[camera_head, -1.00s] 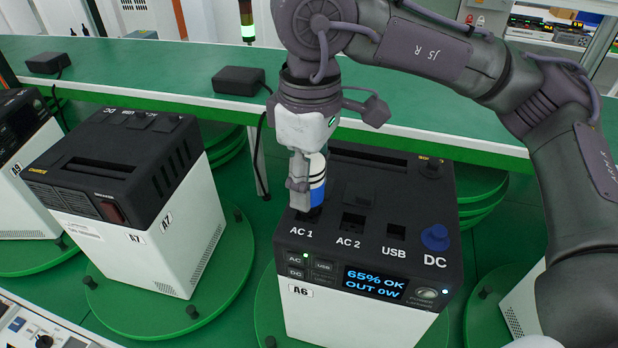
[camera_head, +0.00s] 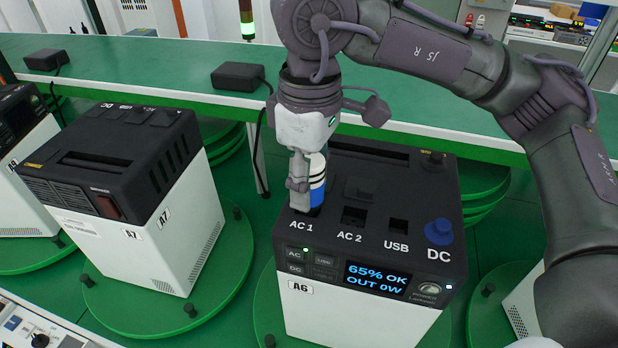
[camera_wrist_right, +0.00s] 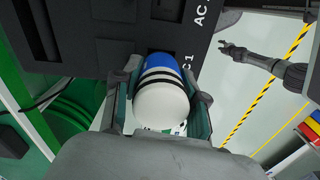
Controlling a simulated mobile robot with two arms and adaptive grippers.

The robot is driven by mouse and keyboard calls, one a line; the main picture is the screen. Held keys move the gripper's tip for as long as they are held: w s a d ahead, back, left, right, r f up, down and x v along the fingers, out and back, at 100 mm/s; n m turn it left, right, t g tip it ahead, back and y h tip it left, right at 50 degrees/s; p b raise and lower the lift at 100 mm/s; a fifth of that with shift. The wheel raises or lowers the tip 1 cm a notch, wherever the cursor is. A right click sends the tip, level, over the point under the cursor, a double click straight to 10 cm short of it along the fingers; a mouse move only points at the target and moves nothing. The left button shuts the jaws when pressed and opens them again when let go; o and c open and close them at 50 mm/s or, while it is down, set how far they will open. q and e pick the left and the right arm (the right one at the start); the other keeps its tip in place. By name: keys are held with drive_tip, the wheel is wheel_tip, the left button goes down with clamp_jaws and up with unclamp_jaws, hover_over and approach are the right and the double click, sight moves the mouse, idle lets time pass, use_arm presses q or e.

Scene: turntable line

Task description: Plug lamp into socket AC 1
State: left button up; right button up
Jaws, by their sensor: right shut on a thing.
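The lamp (camera_head: 317,183) is a cylinder with a blue lower part, black bands and a white rounded top. My right gripper (camera_head: 303,186) is shut on it, with a finger on either side in the right wrist view. The lamp stands upright at socket AC 1 on the black top of power station A6 (camera_head: 375,215). Its blue end (camera_wrist_right: 158,62) meets the panel beside the AC 1 label in the wrist view. The lamp and fingers hide the socket, so seating depth cannot be told. My left gripper (camera_wrist_right: 226,49) appears far off, with its fingers apart.
A green bench (camera_head: 170,70) with black adapters runs behind.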

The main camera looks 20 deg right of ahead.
drive_tip(key=shift+f+b, duration=0.45)
drive_tip(key=o, duration=1.3)
drive_tip(key=shift+o, duration=0.2)
wheel_tip(320, 180, up, 12)
drive_tip(key=shift+w, duration=0.1)
